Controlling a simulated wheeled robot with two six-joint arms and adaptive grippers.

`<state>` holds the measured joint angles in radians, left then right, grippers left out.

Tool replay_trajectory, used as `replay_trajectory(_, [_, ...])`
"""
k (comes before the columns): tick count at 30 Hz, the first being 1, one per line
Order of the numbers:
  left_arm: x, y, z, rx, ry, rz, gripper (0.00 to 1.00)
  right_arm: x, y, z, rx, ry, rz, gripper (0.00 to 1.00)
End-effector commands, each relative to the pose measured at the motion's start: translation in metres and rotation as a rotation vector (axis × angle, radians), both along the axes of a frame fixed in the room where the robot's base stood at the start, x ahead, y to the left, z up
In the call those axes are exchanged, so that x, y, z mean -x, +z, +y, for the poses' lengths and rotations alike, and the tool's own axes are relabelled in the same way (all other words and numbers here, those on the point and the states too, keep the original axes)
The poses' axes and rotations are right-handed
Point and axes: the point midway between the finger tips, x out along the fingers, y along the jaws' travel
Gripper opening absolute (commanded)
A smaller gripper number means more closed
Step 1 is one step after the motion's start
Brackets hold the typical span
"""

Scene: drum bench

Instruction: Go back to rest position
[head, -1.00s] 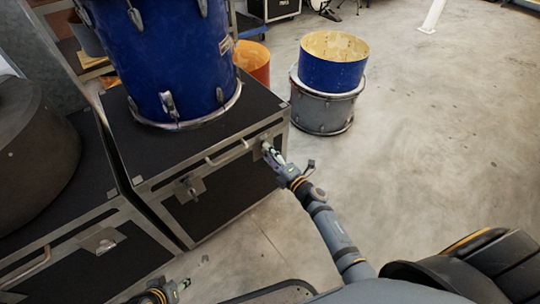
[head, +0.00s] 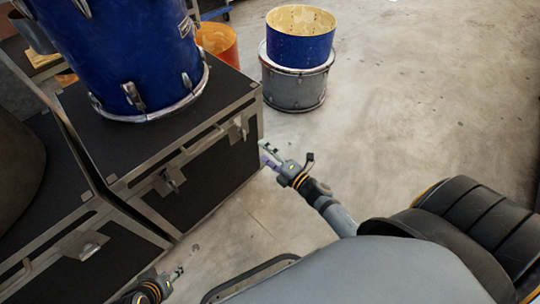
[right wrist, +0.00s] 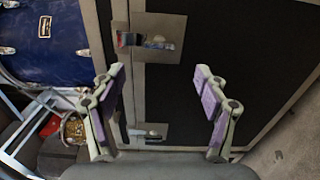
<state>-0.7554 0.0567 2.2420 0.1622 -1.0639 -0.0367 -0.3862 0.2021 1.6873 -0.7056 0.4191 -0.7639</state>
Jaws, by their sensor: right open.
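My right gripper (head: 268,155) is in the middle of the head view, over the floor just right of the black flight case (head: 215,165). In the right wrist view my right gripper (right wrist: 160,105) has its two purple-padded fingers spread wide with nothing between them. The case's dark side and metal latches (right wrist: 155,40) show behind the fingers. My left gripper (head: 178,272) is low in the head view, in front of the cases. It is small there, and I cannot tell whether its fingers are open.
A large blue drum (head: 125,50) stands on the flight case. A second case (head: 110,265) is at lower left, with a dark round case (head: 15,170) on it. A blue drum shell (head: 300,45) sits on a grey drum (head: 295,88). The floor at right is clear.

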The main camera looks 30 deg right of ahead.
Motion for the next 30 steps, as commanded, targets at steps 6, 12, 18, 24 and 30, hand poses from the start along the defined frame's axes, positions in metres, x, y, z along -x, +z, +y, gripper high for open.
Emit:
replay_trajectory(6, [0.0,0.0,0.0,0.0,-0.001,0.001,0.4,0.024,0.0,-0.009,0.0,0.0,0.001,0.74])
replay_trajectory(12, [0.0,0.0,0.0,-0.001,-0.001,0.001,0.4,0.026,0.0,-0.01,0.001,0.0,-0.001,0.74])
replay_trajectory(18, [0.0,0.0,0.0,-0.001,-0.001,0.001,0.4,0.026,0.0,-0.009,0.0,0.0,-0.001,0.74])
replay_trajectory(24, [0.0,0.0,0.0,-0.001,-0.001,0.001,0.4,0.025,0.0,-0.012,-0.024,-0.021,0.018,0.74])
replay_trajectory(30, [0.0,0.0,0.0,-0.001,-0.001,0.001,0.4,0.04,-0.028,-0.047,-0.43,-0.356,0.347,0.74])
